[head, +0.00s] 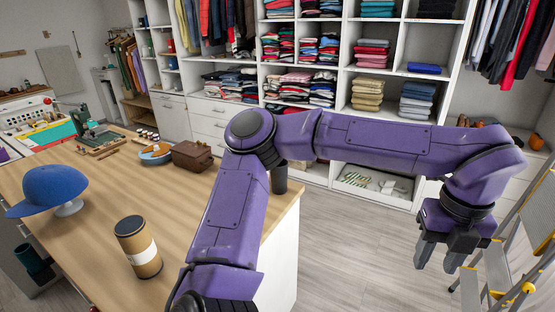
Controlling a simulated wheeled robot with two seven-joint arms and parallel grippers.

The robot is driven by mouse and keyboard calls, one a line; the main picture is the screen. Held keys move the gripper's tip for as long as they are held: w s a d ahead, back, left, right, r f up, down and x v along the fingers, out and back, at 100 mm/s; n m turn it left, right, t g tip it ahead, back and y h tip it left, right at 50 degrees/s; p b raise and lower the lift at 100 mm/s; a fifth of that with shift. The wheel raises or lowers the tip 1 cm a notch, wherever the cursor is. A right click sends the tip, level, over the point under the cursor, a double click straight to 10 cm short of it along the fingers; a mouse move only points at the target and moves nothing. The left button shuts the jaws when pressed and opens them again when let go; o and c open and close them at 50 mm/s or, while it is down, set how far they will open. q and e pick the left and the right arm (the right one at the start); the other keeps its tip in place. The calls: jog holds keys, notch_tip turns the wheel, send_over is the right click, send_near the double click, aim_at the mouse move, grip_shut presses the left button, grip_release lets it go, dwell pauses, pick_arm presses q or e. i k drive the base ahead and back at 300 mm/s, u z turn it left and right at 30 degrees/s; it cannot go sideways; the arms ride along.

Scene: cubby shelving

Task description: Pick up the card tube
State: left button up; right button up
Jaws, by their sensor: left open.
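The card tube (138,250) is a short brown cylinder with a dark lid and a pale label band. It stands upright on the wooden table (95,205), near the front and left of my purple arm. My left gripper (440,257) hangs at the right over the floor, with its dark fingers pointing down. It is open with nothing seen between the fingers, far to the right of the tube and apart from it. My right gripper is out of view.
A blue cap (51,187) on a stand is left of the tube. A brown box (192,156) and a sewing machine (85,125) are farther back. Cubby shelving (342,100) fills the back. A yellow-edged stepladder (540,220) stands right, near my gripper.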

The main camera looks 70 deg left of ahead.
aim_at(133, 234)
jog(key=i, duration=0.55)
jog(key=u, duration=3)
jog(key=i, duration=0.5)
jog(key=z, duration=0.05)
